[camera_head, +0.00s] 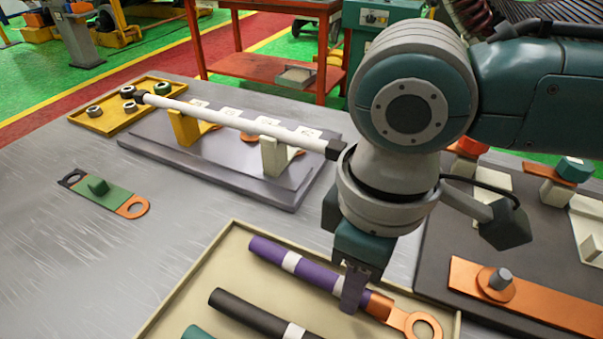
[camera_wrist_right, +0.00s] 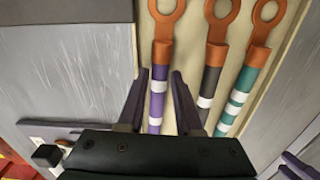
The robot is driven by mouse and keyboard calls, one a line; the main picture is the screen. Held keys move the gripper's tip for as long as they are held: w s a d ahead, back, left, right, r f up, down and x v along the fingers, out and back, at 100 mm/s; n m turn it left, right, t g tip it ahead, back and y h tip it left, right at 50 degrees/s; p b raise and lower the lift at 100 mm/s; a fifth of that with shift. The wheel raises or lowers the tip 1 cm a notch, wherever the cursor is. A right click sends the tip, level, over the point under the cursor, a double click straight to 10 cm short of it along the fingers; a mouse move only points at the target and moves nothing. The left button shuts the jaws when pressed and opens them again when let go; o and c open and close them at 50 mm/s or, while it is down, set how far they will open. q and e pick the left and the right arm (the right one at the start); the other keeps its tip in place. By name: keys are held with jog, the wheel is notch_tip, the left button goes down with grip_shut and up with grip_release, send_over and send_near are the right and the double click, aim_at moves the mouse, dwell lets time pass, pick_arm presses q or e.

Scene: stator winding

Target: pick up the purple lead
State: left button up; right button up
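The purple lead (camera_head: 295,263) lies in a shallow cream tray (camera_head: 203,270). It has white bands and a copper ring lug at its right end. My right gripper (camera_head: 354,298) is over its lug end, pointing down. In the right wrist view the purple lead (camera_wrist_right: 158,92) runs between the two open fingers (camera_wrist_right: 161,74), with a narrow gap on each side. The far finger is mostly hidden in the head view. My left gripper is not in view.
A black lead (camera_head: 250,313) and a green lead (camera_wrist_right: 240,95) lie beside the purple one in the tray. A dark fixture board (camera_head: 440,240) with copper bars stands close on the right. A white rod (camera_head: 240,123) rests on supports behind. The table's left is mostly clear.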

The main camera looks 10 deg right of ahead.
jog(key=shift+f, duration=0.5)
grip_shut()
